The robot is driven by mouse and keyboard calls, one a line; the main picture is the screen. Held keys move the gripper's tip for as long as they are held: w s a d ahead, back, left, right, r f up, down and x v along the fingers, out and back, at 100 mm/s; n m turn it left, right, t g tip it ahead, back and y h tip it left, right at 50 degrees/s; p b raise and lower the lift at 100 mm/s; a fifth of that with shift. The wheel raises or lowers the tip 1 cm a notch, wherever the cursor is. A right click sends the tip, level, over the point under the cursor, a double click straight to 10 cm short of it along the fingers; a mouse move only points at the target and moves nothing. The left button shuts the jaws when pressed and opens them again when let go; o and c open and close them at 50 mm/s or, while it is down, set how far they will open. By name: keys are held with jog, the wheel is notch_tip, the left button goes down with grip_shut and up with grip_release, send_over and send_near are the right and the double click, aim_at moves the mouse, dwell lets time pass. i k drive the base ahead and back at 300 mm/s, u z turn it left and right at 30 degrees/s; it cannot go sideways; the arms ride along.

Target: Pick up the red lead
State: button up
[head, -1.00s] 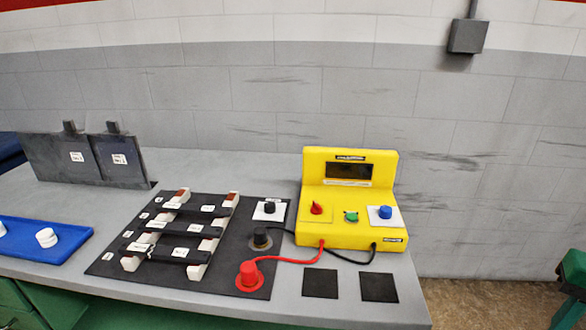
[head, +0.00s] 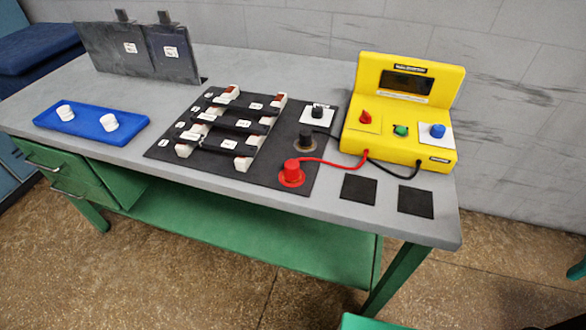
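The red lead is a red cable with a thick red plug (head: 291,172) at its end. The plug stands upright near the front right corner of the black mat (head: 170,152). Its cable curves right to the front of the yellow instrument box (head: 404,113). A black lead's plug (head: 305,140) stands just behind it, with its black cable also running to the box. My gripper is not in view.
Black bars on white supports (head: 243,163) fill the mat left of the plugs. Two black squares (head: 357,189) lie in front of the box. A blue tray (head: 84,131) with white knobs and dark grey plates (head: 140,52) are at left. The green bench (head: 240,232) has a clear front edge.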

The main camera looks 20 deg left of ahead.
aim_at(292, 174)
jog(key=u, duration=0.35)
jog(key=k, duration=1.35)
jog(key=z, duration=0.35)
jog(key=i, duration=1)
